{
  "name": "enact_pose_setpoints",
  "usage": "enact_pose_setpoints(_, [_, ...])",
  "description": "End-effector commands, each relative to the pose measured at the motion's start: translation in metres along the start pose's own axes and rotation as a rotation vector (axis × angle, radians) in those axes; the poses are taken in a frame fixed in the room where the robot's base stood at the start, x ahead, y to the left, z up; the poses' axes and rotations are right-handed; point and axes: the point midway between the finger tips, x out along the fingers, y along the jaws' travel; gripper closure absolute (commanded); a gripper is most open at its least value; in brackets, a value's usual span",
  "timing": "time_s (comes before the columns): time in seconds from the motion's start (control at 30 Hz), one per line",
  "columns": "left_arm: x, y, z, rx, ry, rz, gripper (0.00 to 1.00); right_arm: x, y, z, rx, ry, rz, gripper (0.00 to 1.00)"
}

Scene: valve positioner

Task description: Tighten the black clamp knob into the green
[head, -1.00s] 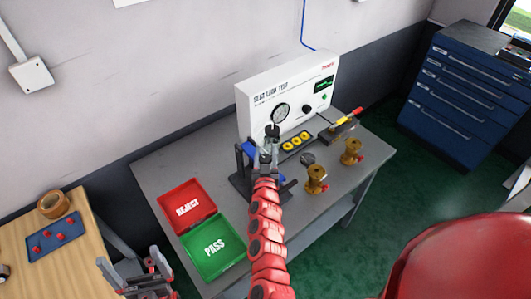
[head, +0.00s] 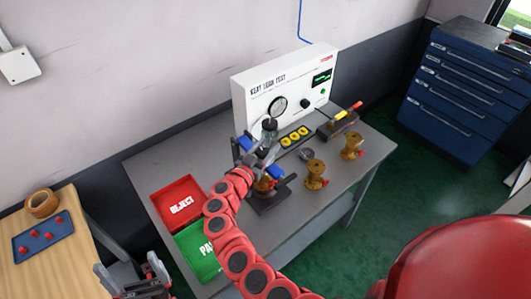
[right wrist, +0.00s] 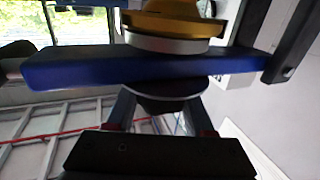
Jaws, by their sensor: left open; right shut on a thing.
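The black clamp knob (right wrist: 168,104) shows in the right wrist view below a dark disc and a blue crossbar (right wrist: 140,70). My right gripper (right wrist: 160,115) is shut on it, with a finger on each side. A brass valve body (right wrist: 175,22) sits on the other side of the crossbar. In the head view my right gripper (head: 262,152) is at the clamp fixture (head: 270,198) on the grey bench, and it hides much of the knob and crossbar. No green mark on the clamp can be made out. My left gripper (head: 146,284) is open and empty at the lower left.
The leak test unit (head: 285,85) with its gauge (head: 278,105) stands close behind the fixture. Two brass valves (head: 315,175) (head: 351,147) stand to its right. A red reject bin (head: 178,203) and a green pass bin (head: 198,252) lie left.

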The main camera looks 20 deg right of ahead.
Motion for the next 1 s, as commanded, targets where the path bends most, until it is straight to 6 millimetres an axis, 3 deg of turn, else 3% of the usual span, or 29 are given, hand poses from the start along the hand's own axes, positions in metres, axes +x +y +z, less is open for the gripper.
enact_pose_setpoints(0.03, [-0.014,0.001,0.002,0.000,0.000,0.000,0.00,0.000,-0.003,0.005,0.001,0.007,0.018,1.00])
enact_pose_setpoints(0.6, [-0.103,0.005,0.017,0.000,0.000,0.000,0.00,-0.002,0.006,0.004,0.008,0.012,0.340,1.00])
enact_pose_setpoints(1.0, [-0.153,0.008,0.026,0.000,0.000,0.000,0.00,-0.005,0.011,0.005,0.006,0.003,0.525,1.00])
